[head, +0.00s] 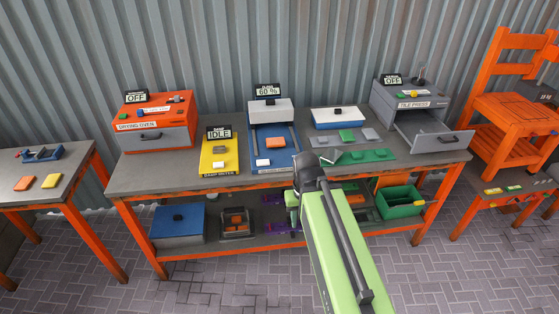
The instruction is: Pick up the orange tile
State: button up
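An orange tile (24,183) lies flat on the small side table (62,179) at the far left, beside a yellow tile (52,181). Another small orange piece (275,142) lies on the blue machine on the main bench. My green arm reaches up from the bottom, right of the middle, to a dark joint in front of the bench. The end of my gripper (293,214) points down beside that joint, partly hidden and small, far to the right of the tile on the side table. Its fingers cannot be made out clearly.
The long grey bench (170,178) carries an orange drying oven (155,120), a yellow machine (219,155), a blue machine (290,135) and a grey tile press (410,100) with its drawer open. A blue vise (40,154) stands behind the side-table tiles. Paved floor in front is clear.

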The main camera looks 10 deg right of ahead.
aim_at(275, 142)
jog(key=u, duration=0.7)
jog(key=i, duration=1.9)
jog(key=u, duration=0.55)
